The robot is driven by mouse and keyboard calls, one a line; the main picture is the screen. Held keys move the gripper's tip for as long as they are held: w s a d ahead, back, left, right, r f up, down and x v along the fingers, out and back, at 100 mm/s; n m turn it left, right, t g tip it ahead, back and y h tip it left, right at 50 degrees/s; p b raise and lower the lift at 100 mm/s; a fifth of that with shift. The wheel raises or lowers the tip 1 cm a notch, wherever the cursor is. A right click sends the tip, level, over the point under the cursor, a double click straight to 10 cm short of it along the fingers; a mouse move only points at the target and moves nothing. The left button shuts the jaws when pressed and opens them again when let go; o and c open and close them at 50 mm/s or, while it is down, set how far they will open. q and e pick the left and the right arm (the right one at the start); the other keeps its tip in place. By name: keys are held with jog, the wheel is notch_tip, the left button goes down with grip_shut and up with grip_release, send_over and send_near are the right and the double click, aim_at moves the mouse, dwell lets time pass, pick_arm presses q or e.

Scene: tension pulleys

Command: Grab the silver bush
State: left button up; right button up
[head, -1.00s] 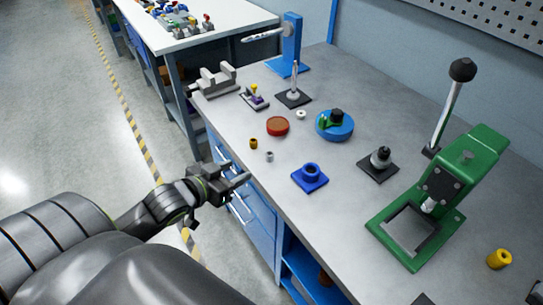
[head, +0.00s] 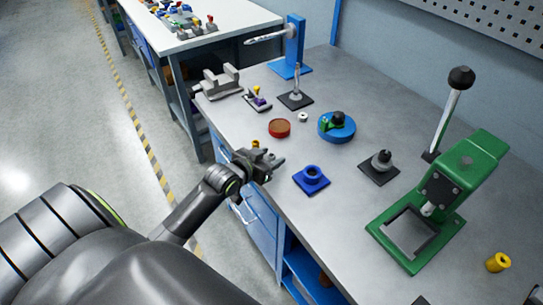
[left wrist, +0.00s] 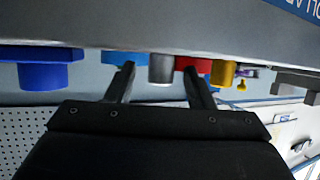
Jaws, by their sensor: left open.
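The silver bush (left wrist: 161,68) is a small grey cylinder on the workbench. In the left wrist view, which is upside down, it shows in the gap between my left gripper's two fingers (left wrist: 159,74); I cannot tell how far beyond the tips it stands. In the head view my left gripper (head: 275,167) is open at the bench's near edge and hides the bush or blends with it. The yellow bush (head: 255,145) stands just behind the gripper; it also shows right of the fingers in the left wrist view (left wrist: 222,74). My right gripper is not in view.
A blue block with a round collar (head: 311,179) sits right of the gripper. Behind are a red round dish (head: 279,128) and a blue round fixture (head: 337,128). A green lever press (head: 440,205) stands farther right. The bench's near edge (head: 283,216) lies close to my gripper.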

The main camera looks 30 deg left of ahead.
pick_arm(q)
jog(key=shift+w+f, duration=0.3)
jog(key=shift+w, duration=0.3)
grip_shut()
jog(key=shift+r, duration=0.1)
